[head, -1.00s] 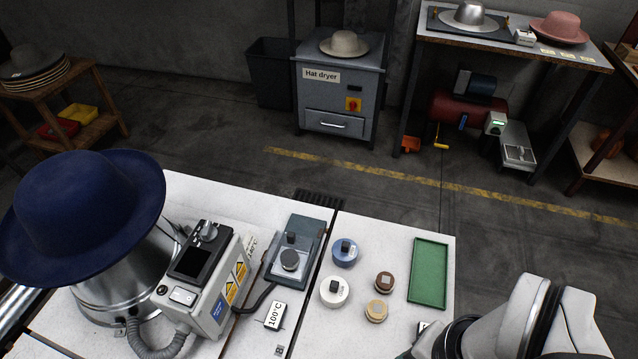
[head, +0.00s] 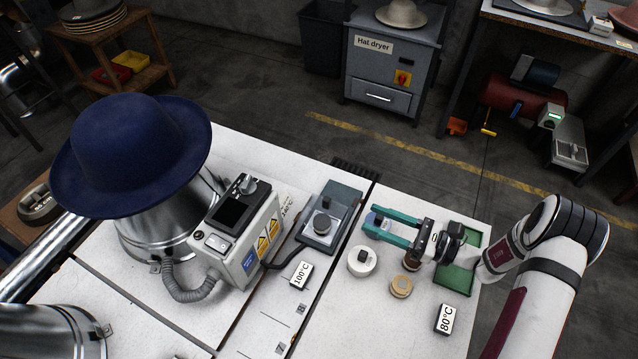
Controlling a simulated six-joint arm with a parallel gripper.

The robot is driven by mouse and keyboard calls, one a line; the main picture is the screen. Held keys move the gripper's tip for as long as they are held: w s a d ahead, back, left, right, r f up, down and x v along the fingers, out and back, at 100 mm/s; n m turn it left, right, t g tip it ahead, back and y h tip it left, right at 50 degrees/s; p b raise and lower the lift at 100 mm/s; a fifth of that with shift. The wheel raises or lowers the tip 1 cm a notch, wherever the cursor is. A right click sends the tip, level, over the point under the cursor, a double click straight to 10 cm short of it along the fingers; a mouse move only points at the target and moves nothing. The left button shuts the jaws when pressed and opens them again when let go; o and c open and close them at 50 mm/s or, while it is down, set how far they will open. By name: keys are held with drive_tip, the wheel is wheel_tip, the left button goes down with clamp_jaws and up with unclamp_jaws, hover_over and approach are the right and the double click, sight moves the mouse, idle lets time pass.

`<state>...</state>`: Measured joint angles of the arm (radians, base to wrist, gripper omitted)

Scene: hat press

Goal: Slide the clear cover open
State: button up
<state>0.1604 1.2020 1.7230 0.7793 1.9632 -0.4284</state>
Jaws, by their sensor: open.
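A grey box (head: 340,193) sits on the white bench, left of my gripper. It carries a round grey button (head: 322,223) with a small dark knob (head: 326,202) behind it. A pale, see-through sheet seems to lie around the button, but its edges are hard to make out. My gripper (head: 369,221) is open, with its teal fingers pointing left towards the box. Its tips are apart from the box, at or above the blue disc (head: 378,219), which they partly hide. I cannot tell how high the fingers are above it.
A white disc (head: 362,262), a tan disc (head: 401,287) and a green tray (head: 454,281) are near my gripper. A 100°C block (head: 301,274) and an 80°C block (head: 445,319) stand in front. A control unit (head: 240,232) and a blue hat (head: 130,155) are left.

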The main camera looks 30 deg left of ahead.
sight(324, 199)
drive_tip(key=a, duration=1.5)
drive_tip(key=shift+s+a, duration=0.1)
clamp_jaws()
idle(0.7)
